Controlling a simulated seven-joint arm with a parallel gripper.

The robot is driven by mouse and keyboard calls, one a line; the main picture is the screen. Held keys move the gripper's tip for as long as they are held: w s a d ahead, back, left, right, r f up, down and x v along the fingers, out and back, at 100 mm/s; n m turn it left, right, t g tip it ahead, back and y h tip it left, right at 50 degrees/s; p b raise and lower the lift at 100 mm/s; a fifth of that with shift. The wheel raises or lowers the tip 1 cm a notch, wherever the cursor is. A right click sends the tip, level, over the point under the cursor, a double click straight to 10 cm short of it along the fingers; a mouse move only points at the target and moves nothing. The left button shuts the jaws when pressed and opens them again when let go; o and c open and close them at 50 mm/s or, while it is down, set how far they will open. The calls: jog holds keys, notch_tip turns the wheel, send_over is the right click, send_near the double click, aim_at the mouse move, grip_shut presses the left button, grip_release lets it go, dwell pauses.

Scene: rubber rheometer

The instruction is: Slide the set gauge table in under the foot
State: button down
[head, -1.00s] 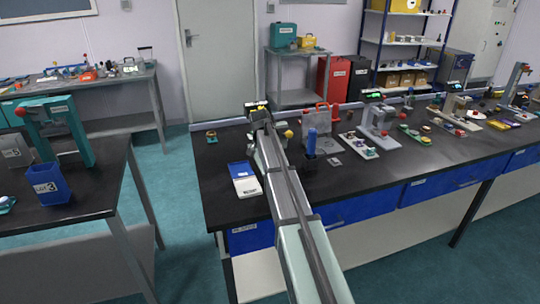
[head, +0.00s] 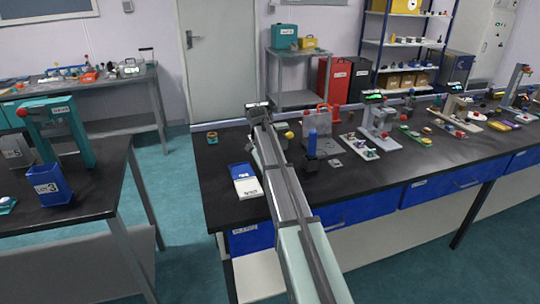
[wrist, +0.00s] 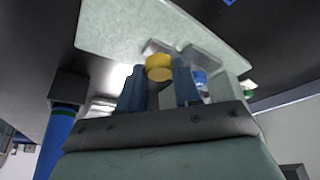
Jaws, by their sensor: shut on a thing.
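In the wrist view my gripper (wrist: 159,78) has two blue fingers, with a round yellow knob (wrist: 159,66) between them. The fingers are shut on this knob; what it belongs to is partly hidden, and I cannot tell for sure that it is the gauge table. A pale green-grey plate (wrist: 115,30) lies just beyond the fingertips, with small light-grey blocks (wrist: 203,58) on it near the knob. In the head view my arm covers the fingers and most of the work spot. The foot cannot be made out in either view.
A blue cylinder on a dark block (head: 312,142) stands on the bench close right of my arm; it also shows in the wrist view (wrist: 55,140). Several instruments stand further right. The bench front is clear.

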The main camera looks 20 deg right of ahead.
jog(key=c, duration=0.8)
grip_release()
jog(key=shift+w, duration=0.25)
jog(key=v, duration=1.4)
jog(key=shift+s+f, duration=0.1)
